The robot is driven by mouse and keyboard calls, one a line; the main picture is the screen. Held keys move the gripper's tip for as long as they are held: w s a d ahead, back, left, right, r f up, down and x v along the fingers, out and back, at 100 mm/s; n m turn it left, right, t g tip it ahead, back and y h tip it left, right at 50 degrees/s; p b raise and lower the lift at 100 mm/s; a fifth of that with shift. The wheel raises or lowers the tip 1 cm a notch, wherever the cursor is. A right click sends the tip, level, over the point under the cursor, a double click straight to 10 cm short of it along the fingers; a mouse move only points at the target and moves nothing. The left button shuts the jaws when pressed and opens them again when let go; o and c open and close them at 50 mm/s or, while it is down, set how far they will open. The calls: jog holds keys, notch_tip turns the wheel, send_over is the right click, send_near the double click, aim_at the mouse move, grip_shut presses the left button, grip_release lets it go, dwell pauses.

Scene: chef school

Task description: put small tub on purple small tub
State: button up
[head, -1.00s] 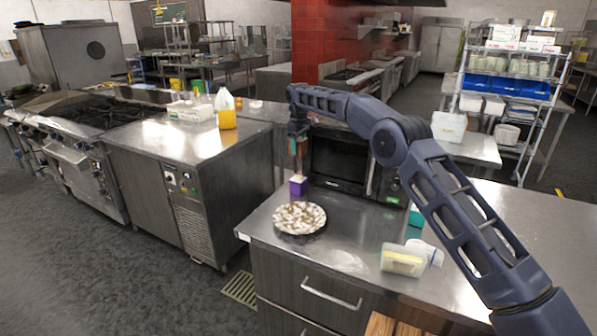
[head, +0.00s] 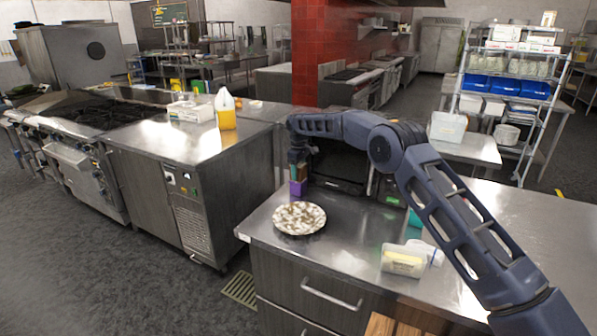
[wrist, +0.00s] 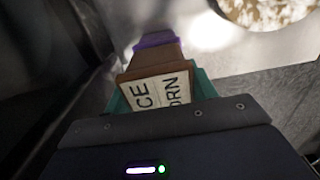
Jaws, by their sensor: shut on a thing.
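My gripper (head: 297,164) is at the left end of the steel counter, beside the microwave, pointing down. It is shut on the small tub, a brown tub (wrist: 150,65) with a pale label of black letters, seen between teal finger parts in the wrist view. The purple small tub (head: 297,188) stands on the counter directly below. Its purple edge (wrist: 153,39) shows just past the brown tub in the wrist view. No clear gap shows between the two tubs, but whether they touch I cannot tell. The gripper hides most of the held tub in the head view.
A speckled round plate (head: 299,218) lies in front of the purple tub. The dark microwave (head: 340,168) stands close on the right. A clear container with yellow contents (head: 403,261) and a teal item (head: 416,221) are farther right. The counter's left edge is near.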

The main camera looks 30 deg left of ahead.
jog(key=shift+f, duration=0.1)
jog(key=o, duration=1.1)
notch_tip(320, 180, up, 12)
jog(key=shift+r, duration=0.15)
